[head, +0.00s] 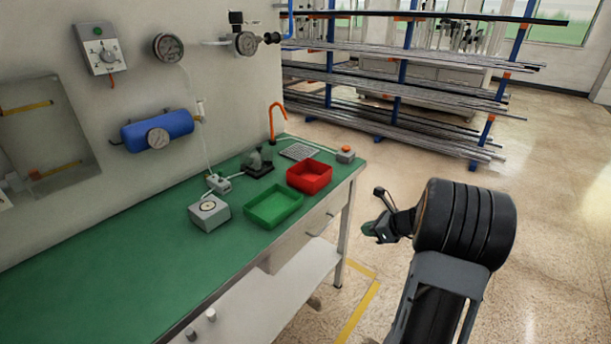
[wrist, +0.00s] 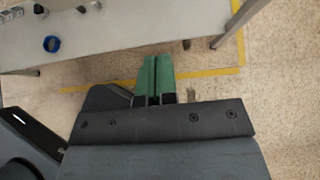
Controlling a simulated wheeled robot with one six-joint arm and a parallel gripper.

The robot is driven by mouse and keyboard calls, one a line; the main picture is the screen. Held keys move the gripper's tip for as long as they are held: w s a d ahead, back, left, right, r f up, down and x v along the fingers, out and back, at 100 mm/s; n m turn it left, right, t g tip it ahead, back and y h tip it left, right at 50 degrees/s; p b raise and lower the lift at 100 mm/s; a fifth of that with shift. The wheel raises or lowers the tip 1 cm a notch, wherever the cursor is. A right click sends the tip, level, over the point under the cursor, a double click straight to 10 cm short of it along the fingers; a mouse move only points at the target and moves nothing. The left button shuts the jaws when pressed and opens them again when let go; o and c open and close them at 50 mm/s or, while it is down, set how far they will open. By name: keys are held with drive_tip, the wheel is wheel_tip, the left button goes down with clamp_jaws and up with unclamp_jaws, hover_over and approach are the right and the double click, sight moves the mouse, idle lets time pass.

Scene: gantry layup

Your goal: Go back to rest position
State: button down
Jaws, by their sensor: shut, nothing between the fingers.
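My gripper (head: 372,228) is at the right of the head view, off the bench's right end and over the open floor. In the wrist view its two green fingers (wrist: 155,76) lie side by side, shut with nothing between them. My arm rises from the bottom right of the head view. The gripper touches nothing that I can see.
The green-topped bench (head: 110,262) carries a green tray (head: 273,206), a red tray (head: 309,176) and a grey gauge box (head: 209,212). Its lower shelf (wrist: 110,48) shows in the wrist view. A rack of metal bars (head: 400,90) stands behind. Floor at right is clear.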

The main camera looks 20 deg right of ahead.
drive_tip(key=s+a+r+n+g+h+p, duration=0.1)
drive_tip(key=s+a+r+n+g+p, duration=0.2)
drive_tip(key=s+a+n+g, duration=0.85)
drive_tip(key=s+a+r+n+t+h+p, duration=0.2)
drive_tip(key=a+r+n+t+p, duration=0.1)
drive_tip(key=r+n, duration=0.5)
drive_tip(key=s+a+r+n+t+h+p, duration=0.2)
drive_tip(key=s+a+r+n+t+p, duration=0.1)
drive_tip(key=r+n, duration=0.5)
drive_tip(key=a+n+t+p, duration=0.1)
drive_tip(key=a+p, duration=0.1)
drive_tip(key=a, duration=0.1)
drive_tip(key=shift+s+a+r+n+h, duration=0.2)
drive_tip(key=shift+r+n+h, duration=0.1)
drive_tip(key=shift+r+n, duration=0.05)
